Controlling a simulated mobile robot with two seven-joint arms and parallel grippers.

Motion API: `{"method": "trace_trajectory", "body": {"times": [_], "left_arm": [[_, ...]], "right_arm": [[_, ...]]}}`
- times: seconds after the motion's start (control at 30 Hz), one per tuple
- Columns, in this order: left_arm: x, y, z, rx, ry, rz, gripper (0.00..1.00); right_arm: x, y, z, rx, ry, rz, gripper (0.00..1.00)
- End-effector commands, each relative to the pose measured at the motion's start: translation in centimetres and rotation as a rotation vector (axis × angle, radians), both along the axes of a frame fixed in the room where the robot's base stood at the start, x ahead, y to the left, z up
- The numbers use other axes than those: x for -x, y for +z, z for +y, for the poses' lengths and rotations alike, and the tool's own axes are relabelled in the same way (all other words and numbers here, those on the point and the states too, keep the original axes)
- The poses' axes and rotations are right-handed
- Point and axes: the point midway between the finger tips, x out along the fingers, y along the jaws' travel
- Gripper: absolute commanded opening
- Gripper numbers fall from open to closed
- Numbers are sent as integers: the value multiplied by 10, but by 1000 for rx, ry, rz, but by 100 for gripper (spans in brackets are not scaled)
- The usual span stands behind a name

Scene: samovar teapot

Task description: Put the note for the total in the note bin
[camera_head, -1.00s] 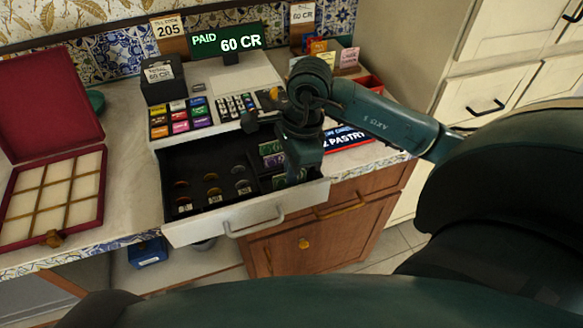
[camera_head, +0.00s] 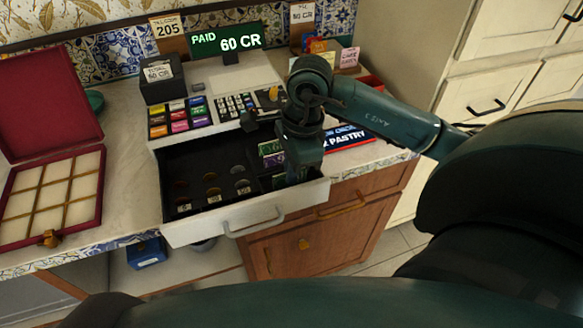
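The open till drawer (camera_head: 210,230) has coin wells on its left and a column of note slots on its right. A green note (camera_head: 270,148) lies at the back of that column. Another slot front (camera_head: 278,182) shows nearer me, partly hidden. My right gripper (camera_head: 301,178) points down over the right side of the drawer, at the note slots. Its fingertips are hidden, so I cannot tell whether it is open or holds a note. The display (camera_head: 227,40) reads PAID 60 CR. My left gripper is not in view.
The register keys (camera_head: 180,115) lie behind the drawer. A black box (camera_head: 163,84) with a 60 CR label stands behind them. An open red case (camera_head: 52,198) is at the left. A PASTRY sign (camera_head: 347,137) lies right of my gripper.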

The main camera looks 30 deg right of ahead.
Motion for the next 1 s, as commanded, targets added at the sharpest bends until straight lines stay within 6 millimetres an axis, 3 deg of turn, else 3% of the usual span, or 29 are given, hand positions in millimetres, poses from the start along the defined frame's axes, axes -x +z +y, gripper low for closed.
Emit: {"method": "trace_trajectory", "body": {"times": [0.47,0.8,1.0], "left_arm": [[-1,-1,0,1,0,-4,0],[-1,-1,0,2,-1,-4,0],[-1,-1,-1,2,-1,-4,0]], "right_arm": [[0,0,0,0,0,0,0],[0,0,0,0,0,0,27],[0,0,0,0,0,0,30]]}}
